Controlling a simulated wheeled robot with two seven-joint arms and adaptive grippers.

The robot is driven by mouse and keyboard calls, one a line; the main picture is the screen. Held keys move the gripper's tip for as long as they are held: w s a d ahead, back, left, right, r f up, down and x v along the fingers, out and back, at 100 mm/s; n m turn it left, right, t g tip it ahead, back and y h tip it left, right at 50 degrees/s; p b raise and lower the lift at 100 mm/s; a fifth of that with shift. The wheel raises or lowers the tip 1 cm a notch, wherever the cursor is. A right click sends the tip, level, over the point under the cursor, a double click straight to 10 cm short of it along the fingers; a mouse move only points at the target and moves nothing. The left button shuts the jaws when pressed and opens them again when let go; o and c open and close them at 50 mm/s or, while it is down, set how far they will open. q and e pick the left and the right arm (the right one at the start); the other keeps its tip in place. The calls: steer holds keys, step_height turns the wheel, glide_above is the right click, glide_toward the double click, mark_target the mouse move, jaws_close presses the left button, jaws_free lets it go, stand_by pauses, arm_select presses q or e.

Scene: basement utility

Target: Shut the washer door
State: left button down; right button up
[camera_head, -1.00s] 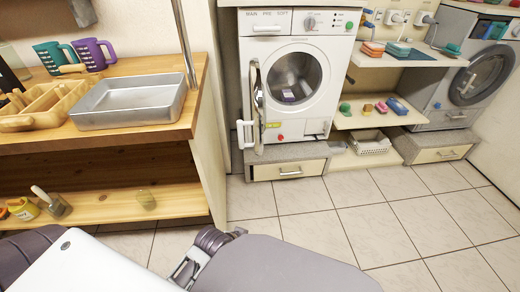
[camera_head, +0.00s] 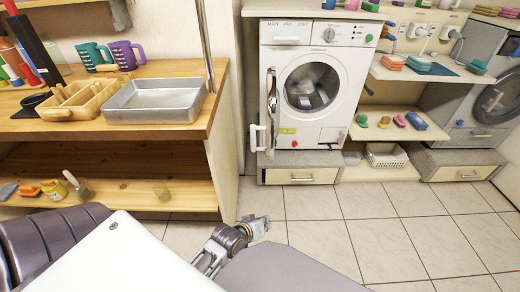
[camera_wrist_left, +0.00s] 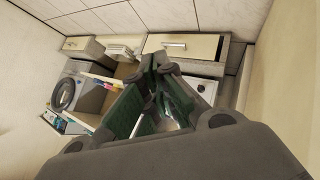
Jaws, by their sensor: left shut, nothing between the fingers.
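The white washer (camera_head: 345,75) stands at the back, right of the wooden shelf unit. Its door (camera_head: 271,112) is open, swung out at the left of the round opening and seen nearly edge-on. A white handle (camera_head: 257,138) sticks out from the door's left side. Some items show inside the drum (camera_head: 311,88). My left gripper (camera_head: 256,228) is low in front of the washer, over the floor, shut and apart from the door. In the left wrist view its dark fingers (camera_wrist_left: 165,102) are together, partly covering the washer (camera_wrist_left: 206,88). My right gripper is not in view.
A wooden counter (camera_head: 60,127) with a metal tray (camera_head: 155,101) stands left of the washer. A drawer plinth (camera_head: 303,176) lies under the washer. Shelves (camera_head: 400,134) with small items and a grey machine (camera_head: 465,110) stand right. Tiled floor (camera_head: 370,235) in front is clear.

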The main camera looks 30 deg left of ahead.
arm_select(q)
steer(key=w+a+r+n+t+y+p, duration=0.1)
steer(key=a+r+n+t+y+p, duration=0.1)
steer(key=a+n, duration=0.5)
steer(key=w+a+r+n+t+y+p, duration=0.2)
steer(key=a+r+n+t+y+p, duration=0.1)
steer(key=a+r+n, duration=0.4)
steer(key=shift+a+r+n+t+y, duration=0.25)
steer(key=shift+a+n+t+y, duration=0.4)
steer(key=shift+a+t, duration=0.65)
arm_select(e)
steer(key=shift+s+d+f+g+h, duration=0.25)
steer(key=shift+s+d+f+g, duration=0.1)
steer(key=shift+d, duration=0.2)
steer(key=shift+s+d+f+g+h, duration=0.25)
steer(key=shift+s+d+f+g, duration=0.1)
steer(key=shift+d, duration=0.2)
arm_select(q)
steer(key=shift+w+d+m, duration=0.1)
steer(key=shift+w+m, duration=0.05)
steer(key=shift+m, duration=0.1)
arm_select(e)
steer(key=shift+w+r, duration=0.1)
